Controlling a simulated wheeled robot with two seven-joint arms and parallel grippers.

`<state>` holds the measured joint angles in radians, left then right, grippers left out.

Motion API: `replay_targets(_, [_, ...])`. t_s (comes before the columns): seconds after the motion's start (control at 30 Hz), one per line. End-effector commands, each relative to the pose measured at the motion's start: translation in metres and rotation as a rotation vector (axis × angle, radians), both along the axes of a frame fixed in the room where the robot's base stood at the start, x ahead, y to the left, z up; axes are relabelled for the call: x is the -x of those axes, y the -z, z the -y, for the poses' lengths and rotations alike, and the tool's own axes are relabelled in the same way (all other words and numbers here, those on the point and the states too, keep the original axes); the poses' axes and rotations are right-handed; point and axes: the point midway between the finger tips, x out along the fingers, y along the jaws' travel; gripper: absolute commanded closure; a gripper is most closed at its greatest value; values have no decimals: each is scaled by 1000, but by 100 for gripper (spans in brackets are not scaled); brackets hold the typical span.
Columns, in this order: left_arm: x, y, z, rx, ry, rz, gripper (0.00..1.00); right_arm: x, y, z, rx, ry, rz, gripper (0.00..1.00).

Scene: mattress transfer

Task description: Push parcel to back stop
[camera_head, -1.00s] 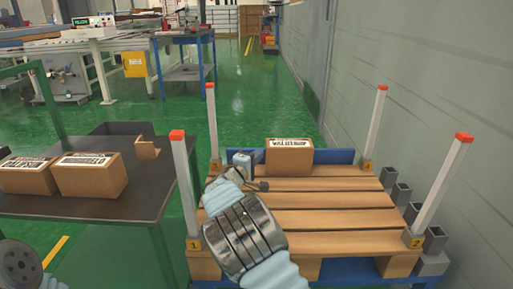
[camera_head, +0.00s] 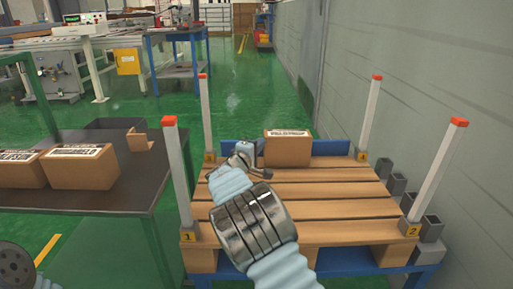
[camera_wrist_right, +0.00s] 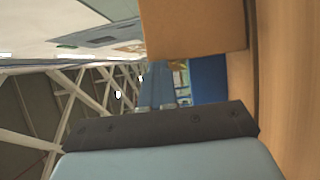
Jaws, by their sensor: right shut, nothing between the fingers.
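The parcel (camera_head: 287,150), a brown box with a white label, sits upright on the far part of the wooden pallet (camera_head: 310,213). The blue back stop (camera_head: 330,148) stands behind it; I cannot tell whether they touch. My right gripper (camera_head: 245,152) is shut and empty, low over the pallet and just left of the parcel. In the right wrist view the shut fingers (camera_wrist_right: 158,85) point toward the blue back stop (camera_wrist_right: 208,80), with the parcel (camera_wrist_right: 195,25) at the top beside them. Contact with the parcel is not clear. My left gripper is out of view.
White posts with red caps rise at the pallet corners, including near left (camera_head: 178,175) and near right (camera_head: 436,172). A dark table (camera_head: 110,200) at left holds brown boxes (camera_head: 82,167). A grey wall (camera_head: 420,80) runs along the right. Green floor (camera_head: 260,90) lies open beyond.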

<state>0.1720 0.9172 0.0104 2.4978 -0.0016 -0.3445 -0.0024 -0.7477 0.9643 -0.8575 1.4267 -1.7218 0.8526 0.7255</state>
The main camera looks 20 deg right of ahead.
Motion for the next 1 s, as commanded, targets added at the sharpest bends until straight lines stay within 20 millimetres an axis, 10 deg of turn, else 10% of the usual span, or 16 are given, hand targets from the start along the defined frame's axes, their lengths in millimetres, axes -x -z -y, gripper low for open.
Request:
replay_targets(0.27, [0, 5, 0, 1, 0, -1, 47, -2, 2, -4, 1, 7, 0, 100])
replay_targets(0.63, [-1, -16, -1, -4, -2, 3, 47, -2, -105, -7, -2, 2, 8, 100])
replay_targets(1.0, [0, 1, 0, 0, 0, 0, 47, -2, -101, 99, 2, 7, 2, 100])
